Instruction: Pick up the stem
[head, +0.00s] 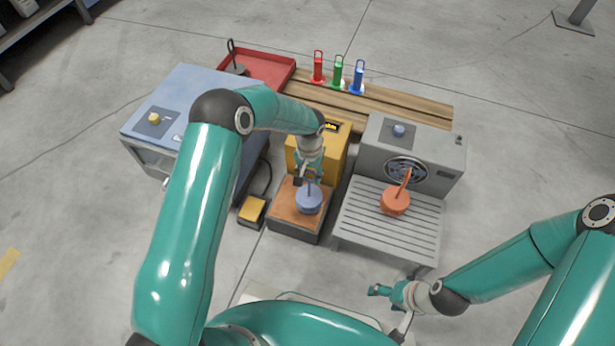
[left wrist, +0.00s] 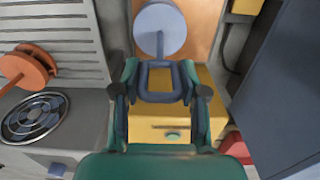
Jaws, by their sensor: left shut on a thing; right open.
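A round blue-grey piece (head: 309,199) with a thin upright stem (head: 308,186) sits on the brown-topped block in front of the yellow machine. In the left wrist view the disc (left wrist: 160,22) and its stem (left wrist: 160,44) show just beyond the fingers. My left gripper (head: 303,178) is at the stem, shut on it. A dark rectangular loop (left wrist: 160,97) shows between the fingers; I cannot tell whether it belongs to the stem. The fingers partly hide the stem's top. My right gripper (head: 378,291) is open and empty, low in front of the grey table.
An orange piece with a stem (head: 396,201) stands on the slatted grey table (head: 365,228) to the right, by a grey machine (head: 435,150). A blue cabinet (head: 190,95) stands left. Red, green and blue holders (head: 339,73) and a red tray (head: 268,66) are behind.

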